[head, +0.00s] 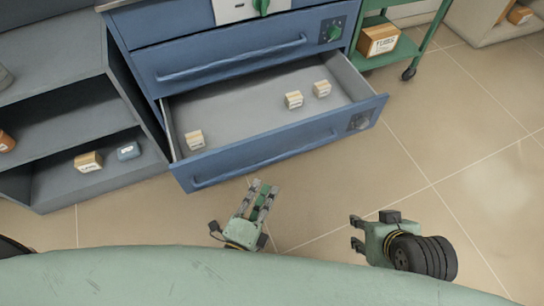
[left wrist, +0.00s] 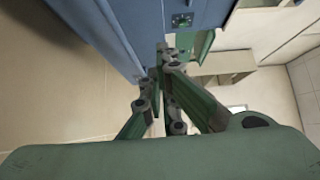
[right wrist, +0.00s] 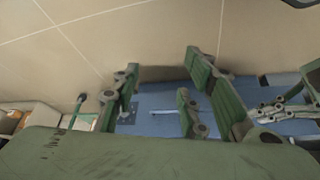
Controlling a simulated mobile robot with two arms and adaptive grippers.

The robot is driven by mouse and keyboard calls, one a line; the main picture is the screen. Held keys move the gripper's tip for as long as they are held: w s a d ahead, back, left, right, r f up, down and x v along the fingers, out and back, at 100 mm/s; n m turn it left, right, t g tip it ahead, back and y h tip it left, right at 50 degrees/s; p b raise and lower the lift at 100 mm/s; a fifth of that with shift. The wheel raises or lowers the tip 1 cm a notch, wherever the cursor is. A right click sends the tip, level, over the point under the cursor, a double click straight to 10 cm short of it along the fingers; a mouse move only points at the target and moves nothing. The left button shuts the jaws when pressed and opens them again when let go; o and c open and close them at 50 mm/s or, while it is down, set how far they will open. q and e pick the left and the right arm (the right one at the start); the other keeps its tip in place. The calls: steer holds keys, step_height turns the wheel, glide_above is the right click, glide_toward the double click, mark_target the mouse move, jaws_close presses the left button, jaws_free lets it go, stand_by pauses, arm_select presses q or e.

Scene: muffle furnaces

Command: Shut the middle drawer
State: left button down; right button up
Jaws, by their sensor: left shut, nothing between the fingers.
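The blue drawer (head: 250,160) in the head view is pulled well out of its cabinet, below another blue front that is shut. Its grey inside holds small boxes: one at the left (head: 194,140) and two at the right (head: 293,99). A long bar handle runs along its front. My left gripper (head: 264,184) is shut and empty, its fingers pointing at the drawer front; whether they touch it I cannot tell. My right gripper (head: 355,232) is open and empty, right of the left one and apart from the drawer. The right wrist view shows a blue front (right wrist: 160,118) beyond its fingers.
A dark grey open shelf (head: 110,172) with small boxes stands left of the cabinet. A green wheeled cart (head: 400,55) carrying an orange box (head: 378,40) stands at the right. The tiled floor (head: 460,140) right of the drawer is clear.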

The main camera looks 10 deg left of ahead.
arm_select(q)
steer(key=w+b, duration=0.3)
steer(key=w, duration=1)
steer(key=shift+d, duration=0.3)
arm_select(e)
steer(key=w+a+r+t+y, duration=0.2)
steer(key=w+a+r+t, duration=0.2)
steer(key=w+r+t, duration=0.4)
steer(key=shift+w+a+r+n, duration=0.35)
steer(key=shift+w+r, duration=0.65)
steer(key=shift+w, duration=1.25)
arm_select(q)
steer(key=shift+w, duration=0.1)
